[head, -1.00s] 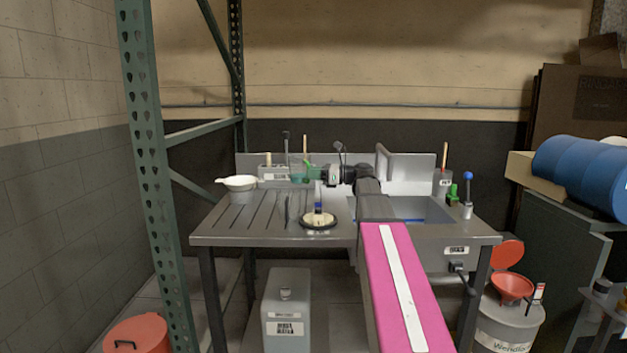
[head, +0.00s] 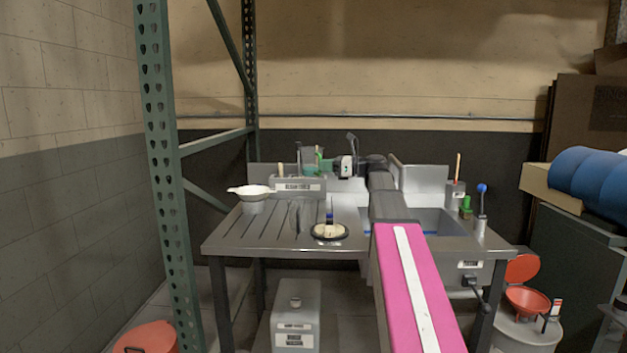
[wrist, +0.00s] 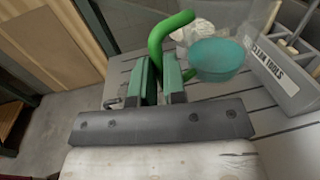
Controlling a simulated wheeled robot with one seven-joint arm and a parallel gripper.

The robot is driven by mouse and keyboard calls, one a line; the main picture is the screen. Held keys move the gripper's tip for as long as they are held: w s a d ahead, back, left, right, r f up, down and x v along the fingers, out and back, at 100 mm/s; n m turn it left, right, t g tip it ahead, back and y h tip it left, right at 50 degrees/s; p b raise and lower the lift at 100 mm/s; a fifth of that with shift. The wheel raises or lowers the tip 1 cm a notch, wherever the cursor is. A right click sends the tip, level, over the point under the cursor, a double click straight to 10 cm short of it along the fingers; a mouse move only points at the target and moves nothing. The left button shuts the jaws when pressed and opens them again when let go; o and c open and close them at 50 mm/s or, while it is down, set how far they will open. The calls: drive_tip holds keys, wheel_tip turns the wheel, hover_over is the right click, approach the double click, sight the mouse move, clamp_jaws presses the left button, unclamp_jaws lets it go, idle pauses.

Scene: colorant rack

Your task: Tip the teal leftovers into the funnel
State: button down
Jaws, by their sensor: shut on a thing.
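My gripper (head: 343,166) is shut on the green handle (wrist: 163,38) of a teal cup (head: 313,162), seen at the far side of the sink bench. The cup is held above the labelled tool rack (head: 300,188). In the wrist view the cup (wrist: 216,60) shows right of the fingers, with a teal round face. I cannot tell how much is in it. An orange-red funnel (head: 527,300) sits on a pale drum (head: 520,336) at the lower right, far from my gripper.
A dark plate (head: 343,235) with a pale item is at the front. A blue-knobbed lever (head: 481,206) and a grey holder (head: 455,196) stand right of the sink. A green rack post (head: 165,180) rises at left.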

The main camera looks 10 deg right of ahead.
drive_tip(key=w+d+f+m+t+h, duration=0.2)
drive_tip(key=d+f+m+t+h, duration=0.1)
drive_tip(key=m+t+h, duration=0.3)
drive_tip(key=w+d+f+m+t+h, duration=0.2)
drive_tip(key=w+f+m+t+h, duration=0.1)
drive_tip(key=m+h, duration=0.4)
drive_tip(key=f+t+h, duration=0.1)
drive_tip(key=t+h, duration=0.1)
drive_tip(key=h, duration=0.1)
drive_tip(key=shift+w+d+f+m+t+h, duration=0.3)
drive_tip(key=shift+w+d+f+m+t, duration=0.05)
drive_tip(key=shift+d+m+t, duration=0.05)
drive_tip(key=shift+s, duration=0.1)
idle(0.4)
